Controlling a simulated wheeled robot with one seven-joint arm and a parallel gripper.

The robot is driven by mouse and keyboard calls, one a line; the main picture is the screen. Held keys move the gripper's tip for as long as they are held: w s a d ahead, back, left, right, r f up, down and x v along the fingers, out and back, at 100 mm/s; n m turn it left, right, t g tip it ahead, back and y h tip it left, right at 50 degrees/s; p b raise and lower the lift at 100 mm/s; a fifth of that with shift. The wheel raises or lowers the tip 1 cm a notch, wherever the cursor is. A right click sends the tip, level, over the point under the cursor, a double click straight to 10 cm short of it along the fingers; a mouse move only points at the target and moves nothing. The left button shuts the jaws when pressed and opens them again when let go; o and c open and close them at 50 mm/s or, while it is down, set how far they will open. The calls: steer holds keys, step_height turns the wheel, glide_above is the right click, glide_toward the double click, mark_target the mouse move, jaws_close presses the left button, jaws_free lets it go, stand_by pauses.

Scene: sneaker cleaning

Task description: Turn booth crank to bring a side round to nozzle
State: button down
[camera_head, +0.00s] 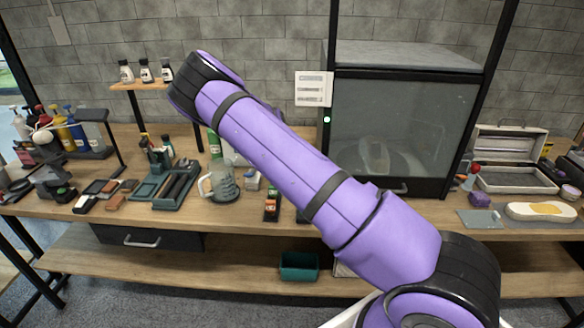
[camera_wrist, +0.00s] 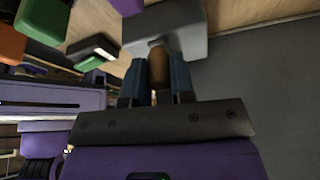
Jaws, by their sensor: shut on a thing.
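The booth (camera_head: 405,55) stands at the back right of the table in the head view, its glass front shut. A pale, shoe-like shape (camera_head: 375,155) shows dimly behind the glass; which side faces me I cannot tell. In the wrist view my gripper (camera_wrist: 158,75) has its two blue fingers closed around a brown, knob-like grip (camera_wrist: 157,58). The grip joins a grey block-like part (camera_wrist: 172,32), which looks like the booth crank. In the head view my purple arm hides the gripper and the crank.
The wooden table (camera_head: 235,205) holds a glass mug (camera_head: 222,184), brushes and trays at left. A teal bin (camera_head: 299,266) sits on the lower shelf.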

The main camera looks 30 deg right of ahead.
steer(key=c, duration=1)
jaws_free()
steer(key=v, duration=1)
steer(key=shift+w+a+r, duration=0.1)
steer(key=shift+w+r, duration=0.05)
steer(key=shift+r, duration=0.2)
